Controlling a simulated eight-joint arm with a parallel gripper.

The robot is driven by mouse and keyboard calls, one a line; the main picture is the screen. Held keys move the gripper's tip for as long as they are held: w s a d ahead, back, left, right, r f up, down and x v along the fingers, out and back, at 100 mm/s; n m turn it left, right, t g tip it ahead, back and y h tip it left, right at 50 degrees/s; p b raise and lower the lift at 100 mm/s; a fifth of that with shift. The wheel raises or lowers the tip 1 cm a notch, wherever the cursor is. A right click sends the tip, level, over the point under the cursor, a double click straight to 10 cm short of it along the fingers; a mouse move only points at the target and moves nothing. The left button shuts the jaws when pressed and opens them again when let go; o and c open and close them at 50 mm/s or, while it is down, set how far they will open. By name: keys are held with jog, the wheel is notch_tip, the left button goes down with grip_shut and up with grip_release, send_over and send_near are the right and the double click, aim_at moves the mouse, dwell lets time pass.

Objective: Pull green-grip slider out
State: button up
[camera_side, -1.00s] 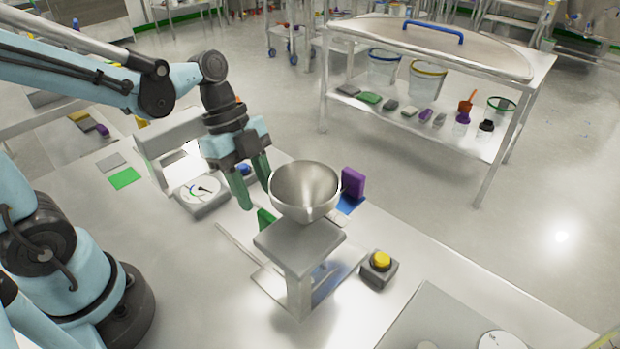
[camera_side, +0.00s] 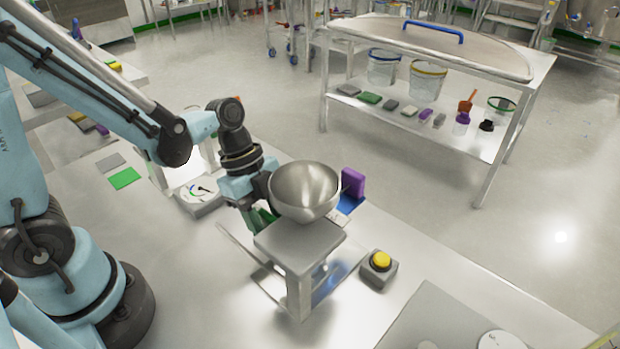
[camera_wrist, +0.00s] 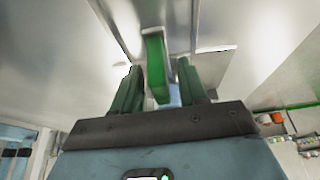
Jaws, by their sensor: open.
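The slider's green grip (camera_wrist: 156,66) stands between the two green fingers of my gripper (camera_wrist: 158,80) in the wrist view. Gaps show on both sides of the grip, so the fingers are open around it. In the side view my gripper (camera_side: 262,218) is low at the left of the steel hopper bowl (camera_side: 305,190) and its stand (camera_side: 300,246). There the bowl and the fingers hide most of the grip. A thin metal rail (camera_side: 236,245) runs along the stand's left side.
A yellow push button (camera_side: 381,260) in a grey box sits right of the stand. A round dial gauge (camera_side: 199,194) is left of my gripper. A purple block (camera_side: 352,183) stands behind the bowl.

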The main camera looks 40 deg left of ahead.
grip_shut()
jog(key=a, duration=1.2)
jog(key=shift+a, duration=0.35)
grip_release()
jog(key=shift+d, duration=0.1)
jog(key=v, duration=1.2)
